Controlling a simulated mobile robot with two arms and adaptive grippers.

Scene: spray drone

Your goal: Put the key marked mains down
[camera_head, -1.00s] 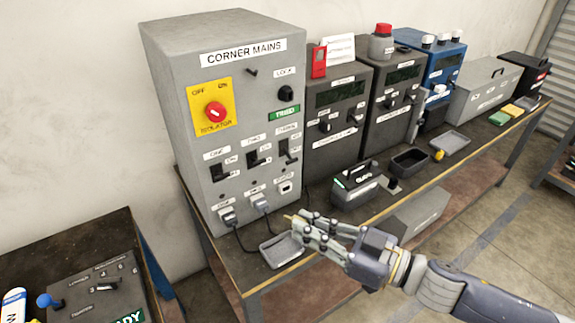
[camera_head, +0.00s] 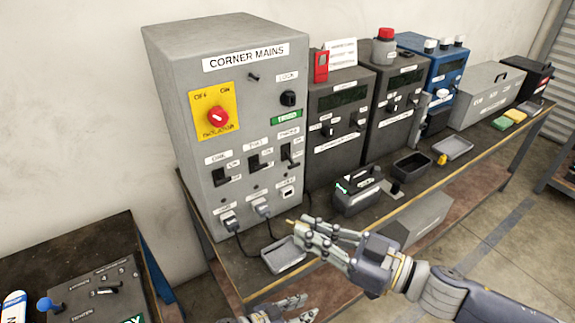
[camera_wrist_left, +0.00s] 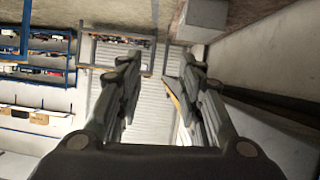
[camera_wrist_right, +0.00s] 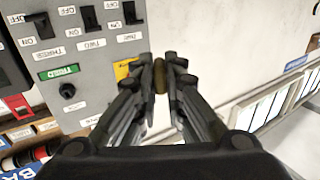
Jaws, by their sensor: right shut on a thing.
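My right gripper (camera_head: 299,231) is shut on a small brass-coloured piece, seemingly the key (camera_head: 289,221), and holds it above the bench's front edge, near a small grey tray (camera_head: 276,263). In the right wrist view the brass piece (camera_wrist_right: 160,76) sits between the fingertips; no marking on it can be read. The grey CORNER MAINS cabinet (camera_head: 264,88) stands behind, with a red isolator knob (camera_head: 218,117) on a yellow plate. My left gripper (camera_head: 300,308) is at the bottom edge of the head view. Its fingers (camera_wrist_left: 158,68) are apart and empty in the left wrist view.
Two dark grey units (camera_head: 338,140) and a blue unit (camera_head: 446,72) line the bench to the right. A black battery-like box (camera_head: 357,196) and a dark tray (camera_head: 412,164) stand in front of them. A lower table (camera_head: 75,236) is at left.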

